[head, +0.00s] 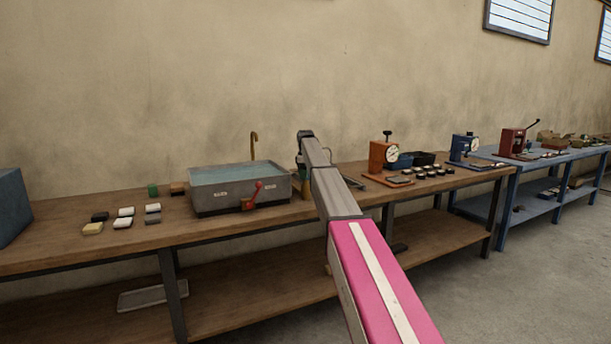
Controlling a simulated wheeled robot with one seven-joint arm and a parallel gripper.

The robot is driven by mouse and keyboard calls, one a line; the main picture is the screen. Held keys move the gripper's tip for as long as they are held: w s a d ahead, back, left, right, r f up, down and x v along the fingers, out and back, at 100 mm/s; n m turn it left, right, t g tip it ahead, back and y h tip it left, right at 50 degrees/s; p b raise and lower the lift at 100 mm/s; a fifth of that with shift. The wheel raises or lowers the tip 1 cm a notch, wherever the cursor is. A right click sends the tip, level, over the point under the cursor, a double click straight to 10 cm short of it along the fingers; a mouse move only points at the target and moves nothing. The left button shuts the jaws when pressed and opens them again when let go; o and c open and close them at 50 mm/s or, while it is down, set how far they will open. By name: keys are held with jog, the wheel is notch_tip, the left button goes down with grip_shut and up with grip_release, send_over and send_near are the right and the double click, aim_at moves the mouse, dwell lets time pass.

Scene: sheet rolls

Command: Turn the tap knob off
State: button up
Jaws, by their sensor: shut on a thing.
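A grey basin (212,202) filled with water stands on the wooden bench. A brass curved spout (254,143) rises at its back. A red lever (258,188) tilts up to the right on its front wall. My gripper (303,181) is at the basin's right end, apart from the red lever in the picture. My arm crosses in front and hides most of the gripper. It is shut on a small brass-coloured thing, mostly hidden; I cannot tell for certain whether this is the tap knob.
Several light and dark blocks (126,211) lie left of the basin. A blue box (10,207) stands at the left end. The bench front (95,245) is clear.

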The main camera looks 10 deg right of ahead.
dwell(0.3)
jog(key=o, duration=0.9)
jog(key=shift+r, duration=0.1)
notch_tip(320, 180, up, 11)
jog(key=shift+f, duration=0.2)
